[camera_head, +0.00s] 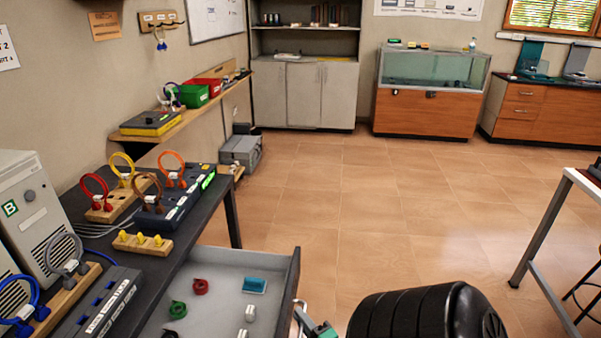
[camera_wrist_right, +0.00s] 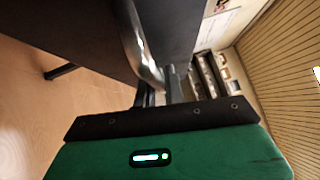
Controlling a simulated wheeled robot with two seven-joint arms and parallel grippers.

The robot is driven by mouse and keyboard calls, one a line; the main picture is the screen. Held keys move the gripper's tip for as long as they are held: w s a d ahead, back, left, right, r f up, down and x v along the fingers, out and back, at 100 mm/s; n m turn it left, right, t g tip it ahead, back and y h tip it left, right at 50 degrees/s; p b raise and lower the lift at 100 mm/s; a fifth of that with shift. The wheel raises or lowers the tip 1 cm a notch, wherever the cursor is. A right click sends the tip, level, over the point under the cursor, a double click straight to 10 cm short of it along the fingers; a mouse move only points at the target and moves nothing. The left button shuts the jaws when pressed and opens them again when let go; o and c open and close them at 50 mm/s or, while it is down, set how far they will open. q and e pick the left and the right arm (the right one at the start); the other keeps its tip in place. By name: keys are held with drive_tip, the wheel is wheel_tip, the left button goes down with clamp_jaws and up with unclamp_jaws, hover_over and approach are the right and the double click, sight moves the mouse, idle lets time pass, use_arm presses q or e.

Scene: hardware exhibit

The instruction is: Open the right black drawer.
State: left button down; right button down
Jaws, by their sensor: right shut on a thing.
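The right black drawer (camera_head: 294,272) stands drawn out from under the dark workbench, with its pale grey inside showing. It holds small red, green, blue and white pieces. Its metal handle (camera_head: 299,304) is on the front face, at the bottom of the head view. My right gripper (camera_head: 305,318) is at this handle, mostly cut off by the frame and the arm. In the right wrist view the gripper (camera_wrist_right: 163,88) is shut on the curved metal handle (camera_wrist_right: 140,42), beside the dark drawer front (camera_wrist_right: 178,30). My left gripper is not in view.
The workbench (camera_head: 190,232) carries wooden blocks with coloured cable loops, a dark module and a grey computer case (camera_head: 35,205). My black arm covers the bottom right. A table with a metal leg (camera_head: 540,232) stands at the right. The tiled floor between is clear.

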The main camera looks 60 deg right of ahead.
drive_tip(key=c, duration=1.8)
unclamp_jaws()
drive_tip(key=shift+o, duration=0.2)
drive_tip(key=shift+a, duration=0.1)
